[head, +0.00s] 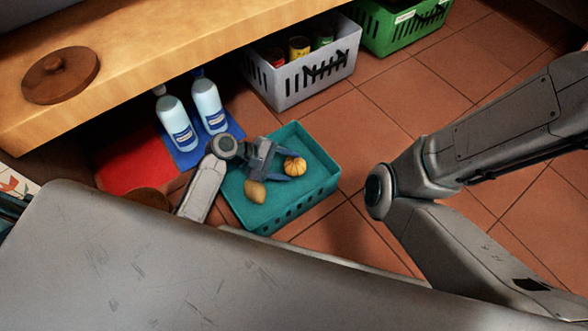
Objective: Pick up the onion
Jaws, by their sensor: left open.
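A small round, ridged yellow-orange vegetable that looks like the onion (295,166) lies in the teal crate (318,195) on the floor. A tan, oval, potato-like vegetable (255,190) lies in the same crate, to the left and nearer. My left gripper (286,167) reaches into the crate from the left. It is open, with its fingertips by the onion, one on each side. I cannot tell whether they touch it. My right arm comes in from the right, but its gripper is out of view.
Two pale bottles (176,124) stand left of the crate on a blue mat, beside a red mat (128,160). A grey crate with cans (284,94) and a green crate (375,33) stand behind. A wooden counter (175,45) overhangs the left.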

